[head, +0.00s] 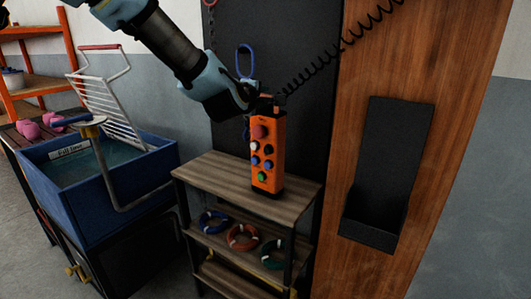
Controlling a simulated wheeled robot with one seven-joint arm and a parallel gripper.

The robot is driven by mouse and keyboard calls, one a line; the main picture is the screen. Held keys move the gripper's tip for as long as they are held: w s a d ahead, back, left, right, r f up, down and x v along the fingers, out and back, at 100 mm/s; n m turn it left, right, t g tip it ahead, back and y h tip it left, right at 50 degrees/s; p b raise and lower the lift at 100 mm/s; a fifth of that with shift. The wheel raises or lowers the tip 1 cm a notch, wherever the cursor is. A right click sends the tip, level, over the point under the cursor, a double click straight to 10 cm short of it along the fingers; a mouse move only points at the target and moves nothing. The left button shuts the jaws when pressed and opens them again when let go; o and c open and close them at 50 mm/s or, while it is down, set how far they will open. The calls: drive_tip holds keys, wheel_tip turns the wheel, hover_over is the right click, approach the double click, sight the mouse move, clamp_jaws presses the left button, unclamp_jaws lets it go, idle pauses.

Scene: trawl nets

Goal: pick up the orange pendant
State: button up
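The orange pendant (267,165) is upright over the wooden top of a small shelf unit, with its base at or just above the board. It has a large red button near the top and white, blue, dark and green buttons below. A black coiled cord runs from its top to the upper right. My gripper (260,104) comes from the upper left and is at the pendant's upper end. The fingers are dark and partly hidden by the pendant, so I cannot tell whether they grip it.
The shelf unit (213,176) holds blue, red and green rings on a lower board. A black holder (383,170) is on the wooden panel to the right. A blue tub (110,197) with a wire rack stands left. A blue carabiner (245,61) hangs behind my arm.

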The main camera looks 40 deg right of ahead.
drive_tip(key=p+x, duration=0.2)
drive_tip(key=x, duration=0.3)
drive_tip(key=shift+p, duration=0.4)
drive_tip(key=shift+w+d+f, duration=0.25)
drive_tip(key=shift+d+f, duration=0.05)
drive_tip(key=shift+d, duration=0.1)
drive_tip(key=shift+c, duration=0.3)
clamp_jaws()
idle(0.4)
drive_tip(key=shift+r, duration=0.1)
